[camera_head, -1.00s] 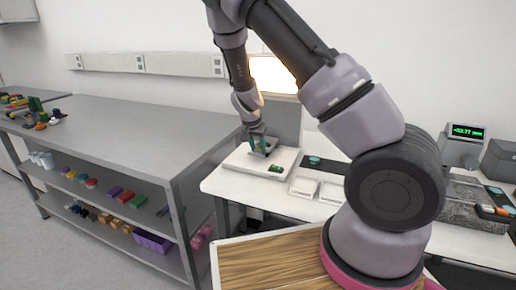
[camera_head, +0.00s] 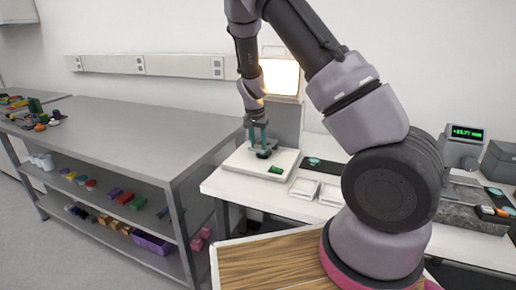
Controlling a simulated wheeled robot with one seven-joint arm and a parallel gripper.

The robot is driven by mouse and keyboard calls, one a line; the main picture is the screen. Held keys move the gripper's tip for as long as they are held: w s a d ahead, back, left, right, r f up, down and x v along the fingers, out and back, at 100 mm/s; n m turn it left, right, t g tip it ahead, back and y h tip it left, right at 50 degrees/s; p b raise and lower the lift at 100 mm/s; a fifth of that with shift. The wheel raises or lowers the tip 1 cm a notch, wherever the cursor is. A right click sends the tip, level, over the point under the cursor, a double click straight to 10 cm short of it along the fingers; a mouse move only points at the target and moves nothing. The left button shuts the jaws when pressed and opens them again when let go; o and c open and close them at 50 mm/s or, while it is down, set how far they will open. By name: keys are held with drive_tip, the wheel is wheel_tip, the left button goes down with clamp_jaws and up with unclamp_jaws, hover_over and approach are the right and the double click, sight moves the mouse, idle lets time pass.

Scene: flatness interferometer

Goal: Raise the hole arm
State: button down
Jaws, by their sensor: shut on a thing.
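The interferometer has a white base (camera_head: 240,161), a grey upright column (camera_head: 286,120) behind it and a bright lit screen (camera_head: 280,77) on top. My gripper (camera_head: 261,150) reaches down over the white base, in front of the column. Its teal fingers are shut on a small dark piece (camera_head: 264,155) low over the base. I cannot tell for sure that this piece is the hole arm, nor its exact angle.
White trays (camera_head: 304,187) and a teal round item (camera_head: 314,161) lie on the white table to the right. A green-lit readout (camera_head: 467,133) stands farther right. A steel bench (camera_head: 120,132) with loaded shelves is close on the left. Its top is mostly clear.

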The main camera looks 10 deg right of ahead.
drive_tip(key=r+g, duration=0.1)
drive_tip(key=w+d+r+g+y, duration=0.1)
drive_tip(key=r, duration=0.1)
drive_tip(key=shift+w+y, duration=0.2)
drive_tip(key=shift+y, duration=0.1)
drive_tip(key=r, duration=0.1)
drive_tip(key=w+d+r, duration=0.1)
drive_tip(key=w+r, duration=0.1)
drive_tip(key=shift+d, duration=0.3)
drive_tip(key=shift+w+d+r, duration=0.7)
drive_tip(key=shift+w+r, duration=0.1)
drive_tip(key=shift+w, duration=0.15)
drive_tip(key=shift+c, duration=2.4)
unclamp_jaws()
drive_tip(key=shift+f, duration=0.1)
